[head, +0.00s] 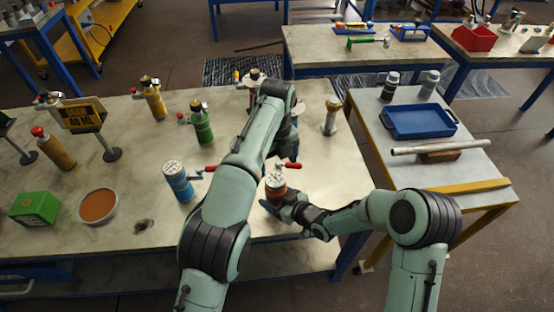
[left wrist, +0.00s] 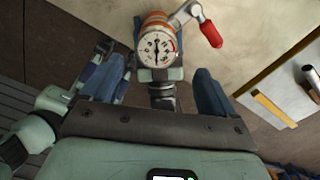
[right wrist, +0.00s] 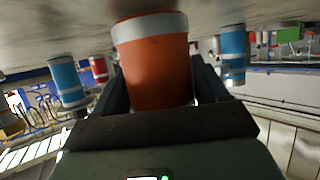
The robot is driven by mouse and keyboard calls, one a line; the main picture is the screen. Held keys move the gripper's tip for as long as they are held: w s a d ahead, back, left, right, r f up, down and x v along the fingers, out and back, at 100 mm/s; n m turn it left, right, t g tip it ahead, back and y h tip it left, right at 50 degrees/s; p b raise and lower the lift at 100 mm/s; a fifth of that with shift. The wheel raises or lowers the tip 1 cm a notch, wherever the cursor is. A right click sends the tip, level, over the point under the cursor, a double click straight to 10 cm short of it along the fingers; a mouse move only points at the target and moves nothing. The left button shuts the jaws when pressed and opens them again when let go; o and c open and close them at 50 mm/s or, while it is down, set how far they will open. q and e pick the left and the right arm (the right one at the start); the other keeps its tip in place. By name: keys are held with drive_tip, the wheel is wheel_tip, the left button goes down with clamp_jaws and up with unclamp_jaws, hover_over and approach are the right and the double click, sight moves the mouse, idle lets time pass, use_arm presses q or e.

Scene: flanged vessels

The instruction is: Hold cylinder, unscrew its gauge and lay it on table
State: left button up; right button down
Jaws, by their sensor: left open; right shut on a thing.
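The orange cylinder (head: 276,193) has a round white-faced gauge (head: 275,180) on its top, near the table's front edge. My right gripper (head: 278,201) is shut on its body. The right wrist view shows the orange body (right wrist: 155,65) between the fingers; I cannot tell whether it touches the table. My left arm reaches over the table and hides part of it. In the left wrist view my left gripper (left wrist: 160,88) is open, with the gauge dial (left wrist: 156,49) facing it just beyond the fingertips.
A blue cylinder with a gauge (head: 178,181) stands left of my left arm. A red-handled valve (left wrist: 208,30) shows close beside the orange cylinder. A side table holds a blue tray (head: 420,121).

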sight(277, 178)
use_arm(q)
drive_tip(key=shift+s+f, duration=0.1)
drive_tip(key=shift+f, duration=3.85)
